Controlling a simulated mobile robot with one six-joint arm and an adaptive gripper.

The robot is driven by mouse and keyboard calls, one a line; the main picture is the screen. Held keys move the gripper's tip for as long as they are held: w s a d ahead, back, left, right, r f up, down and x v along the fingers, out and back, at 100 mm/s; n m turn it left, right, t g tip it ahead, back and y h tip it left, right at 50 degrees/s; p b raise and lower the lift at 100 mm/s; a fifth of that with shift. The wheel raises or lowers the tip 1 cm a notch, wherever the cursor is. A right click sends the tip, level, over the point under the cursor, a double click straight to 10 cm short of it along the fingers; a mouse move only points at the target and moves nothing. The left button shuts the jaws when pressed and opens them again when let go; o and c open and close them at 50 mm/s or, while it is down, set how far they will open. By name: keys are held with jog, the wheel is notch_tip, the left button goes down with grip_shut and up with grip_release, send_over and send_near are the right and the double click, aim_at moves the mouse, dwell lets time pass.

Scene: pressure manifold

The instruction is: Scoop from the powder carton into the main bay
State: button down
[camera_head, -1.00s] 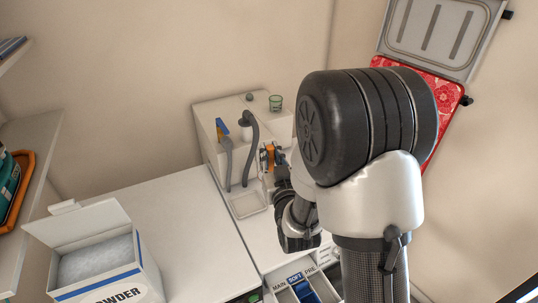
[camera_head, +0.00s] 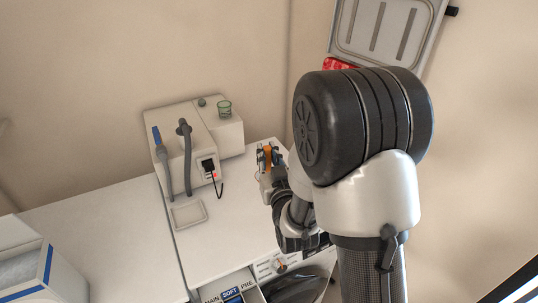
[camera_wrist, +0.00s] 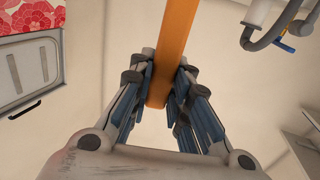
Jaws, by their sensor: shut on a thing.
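My gripper (camera_head: 267,160) is shut on an orange bar-like thing (camera_wrist: 172,50), held above the white counter. Its orange also shows between the fingers in the head view (camera_head: 268,152). Whether it is the scoop's handle, and whether it carries powder, I cannot tell. The powder carton (camera_head: 40,284) is at the lower left of the head view, cut off by the edge, with pale powder inside. The open drawer with the labels MAIN, SOFT and PRE (camera_head: 232,295) is at the bottom edge, below and left of my gripper. The inside of the main bay is out of frame.
A washing machine front (camera_head: 290,270) lies below. The counter (camera_head: 105,235) between carton and device is clear.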

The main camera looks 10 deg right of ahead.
jog(key=s+a+f+n+g+y, duration=0.5)
jog(key=s+a+f+n+y, duration=0.4)
jog(key=a+f+y, duration=0.3)
jog(key=s+a+f+n+g+y, duration=0.1)
jog(key=s+a+n+g+y, duration=0.2)
jog(key=s, duration=0.4)
jog(key=s+n+g+y, duration=0.1)
jog(key=s+n+g, duration=0.1)
jog(key=s+g, duration=0.4)
jog(key=s+a+f+n+g+y, duration=0.1)
jog(key=s+a+n+g+y, duration=0.15)
jog(key=s, duration=0.55)
jog(key=w+d+f+m+b, duration=0.1)
jog(key=w+f+m+b, duration=0.3)
jog(key=w+f+m, duration=1.1)
jog(key=shift+d+f+m, duration=0.35)
jog(key=shift+f+m, duration=0.1)
jog(key=shift+m, duration=3.1)
jog(key=shift+h, duration=0.25)
